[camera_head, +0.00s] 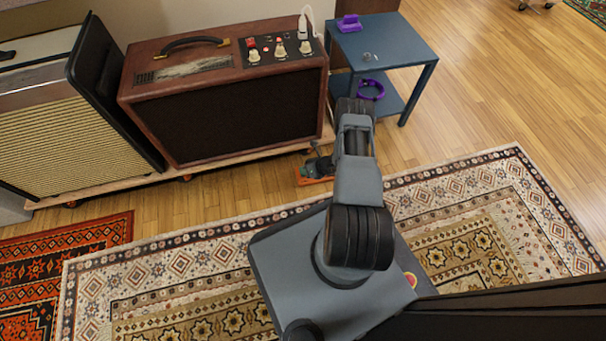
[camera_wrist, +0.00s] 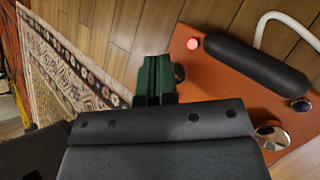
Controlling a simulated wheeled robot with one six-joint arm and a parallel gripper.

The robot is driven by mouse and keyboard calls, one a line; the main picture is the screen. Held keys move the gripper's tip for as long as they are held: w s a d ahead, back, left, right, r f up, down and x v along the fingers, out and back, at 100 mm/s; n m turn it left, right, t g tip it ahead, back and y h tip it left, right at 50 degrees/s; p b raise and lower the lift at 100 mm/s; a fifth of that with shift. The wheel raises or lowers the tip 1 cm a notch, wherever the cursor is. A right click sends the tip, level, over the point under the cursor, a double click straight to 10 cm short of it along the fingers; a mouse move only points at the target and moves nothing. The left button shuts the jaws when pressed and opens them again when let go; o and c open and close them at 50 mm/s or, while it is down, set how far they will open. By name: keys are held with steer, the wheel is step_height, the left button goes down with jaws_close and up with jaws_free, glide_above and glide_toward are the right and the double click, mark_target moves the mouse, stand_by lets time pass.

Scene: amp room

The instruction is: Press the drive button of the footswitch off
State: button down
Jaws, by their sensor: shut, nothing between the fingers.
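The orange footswitch (camera_wrist: 240,95) lies on the wood floor. In the wrist view it carries a glowing red light (camera_wrist: 194,43), a black bar (camera_wrist: 255,68), a shiny metal button (camera_wrist: 272,134) and a small dark knob (camera_wrist: 301,105). A brassy knob (camera_wrist: 179,72) shows at its left edge, just beside my fingers. Which button is the drive button cannot be read. My gripper (camera_wrist: 155,62) is shut and empty, its green fingers at the footswitch's left edge; contact cannot be told. In the head view the footswitch (camera_head: 315,181) is partly hidden by my arm.
A brown amplifier (camera_head: 230,110) stands behind on a low wheeled board, with a cream-fronted cabinet (camera_head: 70,140) to its left. A blue side table (camera_head: 385,45) stands at the back right. A patterned rug (camera_head: 180,270) covers the floor in front. A white cable (camera_wrist: 285,18) loops by the footswitch.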

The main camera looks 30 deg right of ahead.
steer(key=shift+f, duration=0.2)
stand_by(0.3)
steer(key=shift+f, duration=0.25)
stand_by(0.5)
steer(key=shift+r+p, duration=0.3)
steer(key=shift+r, duration=0.25)
steer(key=r+p, duration=0.1)
steer(key=r, duration=0.1)
steer(key=r+p, duration=0.3)
steer(key=r, duration=0.1)
steer(key=shift+s+p, duration=0.35)
steer(key=shift+s, duration=0.05)
steer(key=shift+f, duration=0.1)
stand_by(0.3)
